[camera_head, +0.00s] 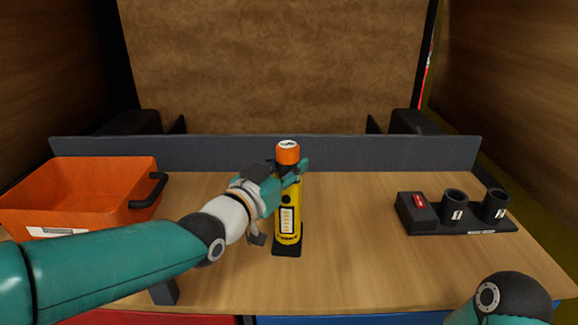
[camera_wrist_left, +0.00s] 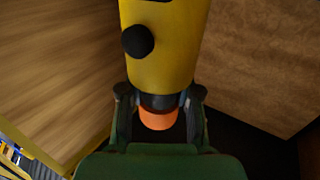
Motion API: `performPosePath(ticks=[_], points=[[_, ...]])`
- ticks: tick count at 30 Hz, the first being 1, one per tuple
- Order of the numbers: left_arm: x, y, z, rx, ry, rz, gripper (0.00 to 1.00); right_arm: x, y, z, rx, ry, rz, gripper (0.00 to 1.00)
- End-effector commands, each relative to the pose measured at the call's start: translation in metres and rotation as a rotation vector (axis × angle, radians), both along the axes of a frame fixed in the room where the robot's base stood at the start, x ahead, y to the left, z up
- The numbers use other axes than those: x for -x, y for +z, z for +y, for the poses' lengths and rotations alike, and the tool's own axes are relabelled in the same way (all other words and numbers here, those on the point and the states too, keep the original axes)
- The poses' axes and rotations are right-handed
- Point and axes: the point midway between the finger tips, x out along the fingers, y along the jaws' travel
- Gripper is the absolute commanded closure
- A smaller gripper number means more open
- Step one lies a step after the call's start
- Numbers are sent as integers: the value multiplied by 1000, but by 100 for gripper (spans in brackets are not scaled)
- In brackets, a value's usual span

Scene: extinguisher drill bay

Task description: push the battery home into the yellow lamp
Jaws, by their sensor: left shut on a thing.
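The yellow lamp (camera_head: 289,208) stands upright in a small black base (camera_head: 287,250) mid-table; its yellow body also fills the upper middle of the left wrist view (camera_wrist_left: 165,68). The battery (camera_head: 288,153), with an orange end, sits upright in line with the lamp's top. In the left wrist view, a dark band shows between the yellow body and the battery's orange end (camera_wrist_left: 157,119). My left gripper (camera_head: 287,172) is shut on the battery at this dark band, its fingers on either side. How deep the battery sits is hidden. My right gripper is out of view.
An orange bin (camera_head: 95,185) with a black handle stands at the left. A black holder (camera_head: 462,226) with two numbered cups and a red-marked block stands at the right. A grey wall (camera_head: 340,152) closes the table's back. Wood right of the lamp is clear.

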Motion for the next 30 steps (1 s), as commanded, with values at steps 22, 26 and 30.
performPosePath(ticks=[22, 26, 30], points=[[0, 0, 0, 1, 0, 1, 100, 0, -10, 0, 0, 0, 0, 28], [0, 0, 0, 1, 0, 1, 100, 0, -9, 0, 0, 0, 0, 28], [0, 1, 0, 1, 0, -1, 100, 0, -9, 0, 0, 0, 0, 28]])
